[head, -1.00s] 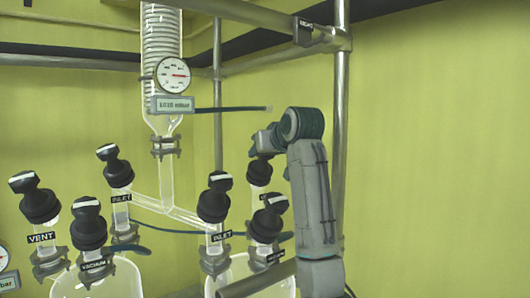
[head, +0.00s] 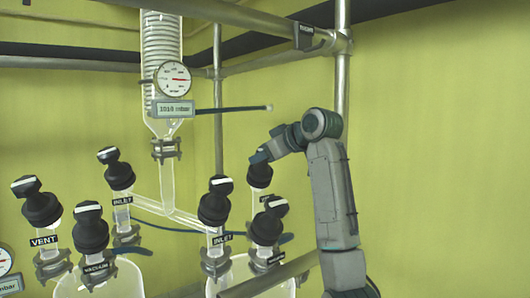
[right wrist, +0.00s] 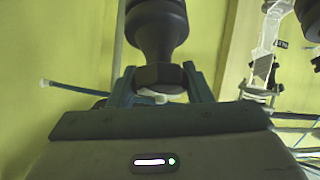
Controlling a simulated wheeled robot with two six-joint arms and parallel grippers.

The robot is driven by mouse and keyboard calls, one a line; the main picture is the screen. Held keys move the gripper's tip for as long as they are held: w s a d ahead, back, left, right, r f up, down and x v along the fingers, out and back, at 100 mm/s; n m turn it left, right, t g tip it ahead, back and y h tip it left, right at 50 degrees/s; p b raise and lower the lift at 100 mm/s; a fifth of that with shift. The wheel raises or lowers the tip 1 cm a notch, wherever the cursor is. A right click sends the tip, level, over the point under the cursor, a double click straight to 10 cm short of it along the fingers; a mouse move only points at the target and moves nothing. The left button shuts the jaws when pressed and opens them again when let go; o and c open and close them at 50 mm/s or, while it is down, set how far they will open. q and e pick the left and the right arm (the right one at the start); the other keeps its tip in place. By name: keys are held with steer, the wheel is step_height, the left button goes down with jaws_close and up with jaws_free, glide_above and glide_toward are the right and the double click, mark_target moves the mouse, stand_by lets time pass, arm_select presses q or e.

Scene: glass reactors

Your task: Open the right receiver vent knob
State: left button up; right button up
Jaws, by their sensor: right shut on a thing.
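The right receiver (head: 240,268) is a clear glass vessel with several black knobs above it. The black knob at its back (head: 260,177) is the one at my right gripper (head: 262,158); its label is mostly hidden, so I cannot read whether it says vent. In the right wrist view the two fingers (right wrist: 160,92) stand on either side of the knob's dark, faceted end (right wrist: 163,76) and are shut on it. The knob's round body (right wrist: 158,22) reaches away beyond them. My left gripper is not in view.
Close by are the right receiver's inlet knob (head: 215,203) and its front knob (head: 268,225). The left receiver's knobs (head: 40,208) stand at the left. A metal post (head: 340,70) rises behind my right arm. Free room lies to the right.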

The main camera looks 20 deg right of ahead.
steer(key=shift+r+n+y, duration=0.1)
steer(key=shift+n+y, duration=0.2)
steer(key=shift+n, duration=0.1)
steer(key=o, duration=1)
